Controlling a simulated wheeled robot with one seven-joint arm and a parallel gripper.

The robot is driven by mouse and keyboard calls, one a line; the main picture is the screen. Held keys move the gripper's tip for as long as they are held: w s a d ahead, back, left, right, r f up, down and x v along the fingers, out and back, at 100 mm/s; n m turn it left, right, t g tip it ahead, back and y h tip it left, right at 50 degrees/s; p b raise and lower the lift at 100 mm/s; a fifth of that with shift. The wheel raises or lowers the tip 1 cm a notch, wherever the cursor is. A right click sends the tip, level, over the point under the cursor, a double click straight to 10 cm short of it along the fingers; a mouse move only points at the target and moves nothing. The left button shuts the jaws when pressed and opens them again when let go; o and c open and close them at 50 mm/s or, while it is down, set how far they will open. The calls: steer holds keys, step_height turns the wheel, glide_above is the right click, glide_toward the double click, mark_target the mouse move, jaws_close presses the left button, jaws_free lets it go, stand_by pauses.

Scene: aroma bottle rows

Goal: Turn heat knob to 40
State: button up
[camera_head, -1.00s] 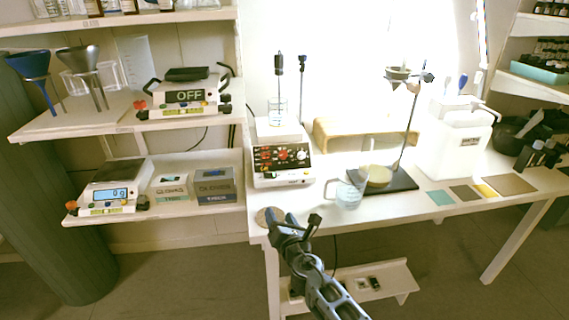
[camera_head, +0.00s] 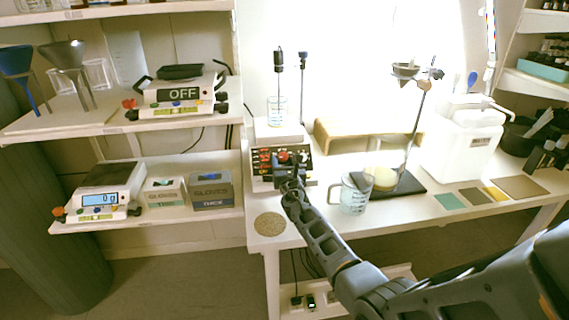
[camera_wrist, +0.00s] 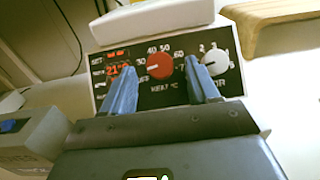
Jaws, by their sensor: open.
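The hot plate stirrer (camera_head: 278,131) stands on the white bench, with a black front panel that also shows in the wrist view (camera_wrist: 183,94). The red heat knob (camera_wrist: 160,66) sits mid-panel, with numbers such as 30, 40 and 50 around its upper side. A red display (camera_wrist: 117,71) is left of it, partly behind a finger, and a white knob (camera_wrist: 209,64) is to its right. My gripper (camera_wrist: 163,90) is open in front of the panel, its blue fingers on either side of the red knob with gaps. In the head view my gripper (camera_head: 288,166) covers part of the panel.
A glass beaker (camera_head: 277,111) stands on the hot plate. A glass jug (camera_head: 354,193) and a stand base (camera_head: 398,184) are right of my arm. A round cork mat (camera_head: 269,224) lies at the bench's front left. A wooden riser (camera_head: 345,127) stands behind.

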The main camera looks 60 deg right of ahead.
steer(key=shift+w+d, duration=0.4)
steer(key=shift+d, duration=0.05)
steer(key=shift+c, duration=0.4)
steer(key=c, duration=1)
steer(key=shift+o, duration=0.2)
steer(key=shift+m+g, duration=0.3)
